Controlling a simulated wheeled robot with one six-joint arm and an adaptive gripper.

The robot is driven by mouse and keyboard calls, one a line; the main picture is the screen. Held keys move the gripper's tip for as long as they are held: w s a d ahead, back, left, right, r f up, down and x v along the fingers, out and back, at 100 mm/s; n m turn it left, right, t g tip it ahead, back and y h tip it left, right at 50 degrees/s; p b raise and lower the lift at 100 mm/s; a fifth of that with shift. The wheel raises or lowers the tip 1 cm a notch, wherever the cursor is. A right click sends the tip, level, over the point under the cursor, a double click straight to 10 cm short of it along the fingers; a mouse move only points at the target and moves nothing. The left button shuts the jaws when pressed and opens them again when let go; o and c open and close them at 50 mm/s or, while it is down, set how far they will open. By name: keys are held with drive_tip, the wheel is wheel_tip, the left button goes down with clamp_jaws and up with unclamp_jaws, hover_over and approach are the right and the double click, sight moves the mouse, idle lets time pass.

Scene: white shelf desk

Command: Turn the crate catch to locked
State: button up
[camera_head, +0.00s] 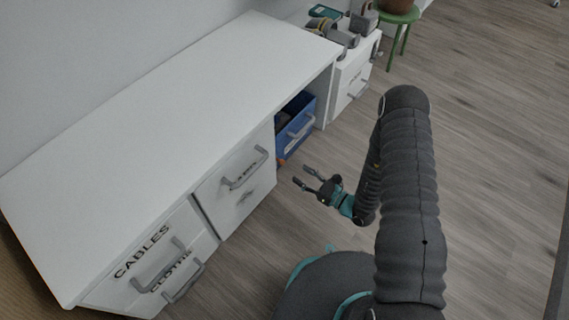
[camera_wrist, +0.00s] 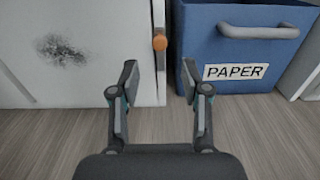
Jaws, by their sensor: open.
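A blue crate (camera_wrist: 215,45) with a grey handle and a PAPER label stands at the upper right of the wrist view. In the head view the crate (camera_head: 283,150) sits in an opening of the white desk. A small orange catch (camera_wrist: 160,42) shows at the right edge of a white panel, just left of the crate. My gripper (camera_wrist: 158,80) is open and empty, its fingers pointing towards the desk front, below the catch in the wrist view. In the head view my gripper (camera_head: 301,175) is in front of the desk, apart from it.
The white desk (camera_head: 170,110) has a bare top. Its front has drawers, including a CABLES drawer (camera_head: 140,275) with grey handles. The white panel (camera_wrist: 75,75) bears a dark smudge. Objects (camera_head: 340,35) and a green stool (camera_head: 400,20) stand at the back. The wooden floor (camera_head: 480,90) is clear at right.

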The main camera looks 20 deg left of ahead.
drive_tip(key=x, duration=0.8)
